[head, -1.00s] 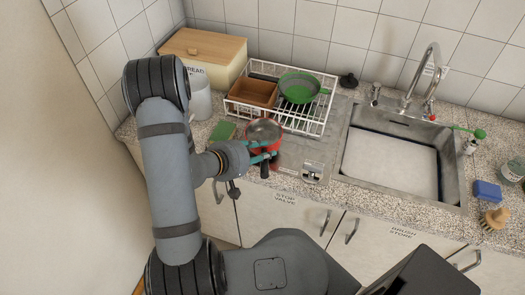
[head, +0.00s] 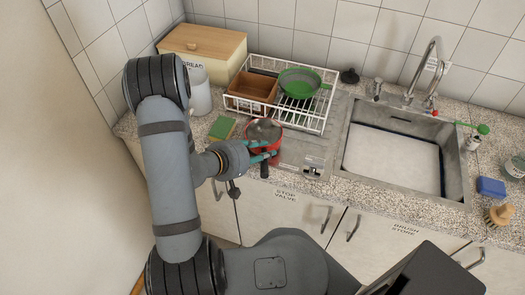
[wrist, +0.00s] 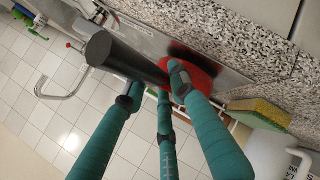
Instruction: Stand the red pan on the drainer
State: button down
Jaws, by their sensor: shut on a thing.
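The red pan (head: 264,133), with a dark handle, is at the left front of the metal drainboard, in front of the white wire drainer (head: 305,126). My gripper (head: 262,151) is shut on the pan at its handle side. The wrist view shows the teal fingers around the pan's dark handle (wrist: 115,55), with the red body (wrist: 192,75) beyond them. The drainer holds a brown wooden box (head: 250,92) on its left and a green pan (head: 299,82) at its back right. I cannot tell whether the red pan touches the drainboard.
A green and yellow sponge (head: 222,128) lies left of the pan. A white canister (head: 196,92) and the wooden bread box (head: 203,48) stand behind it. The sink (head: 455,175) is to the right. A blue sponge (head: 491,187) and a brush (head: 499,214) lie at far right.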

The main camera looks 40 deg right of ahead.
jog(key=shift+f, duration=0.3)
jog(key=c, duration=1.4)
grip_release()
jog(key=shift+o, duration=0.3)
jog(key=o, duration=1.3)
jog(key=shift+o, duration=0.2)
jog(key=shift+a, duration=0.1)
jog(key=p+v, duration=0.2)
jog(key=v, duration=0.5)
jog(key=shift+p, duration=0.4)
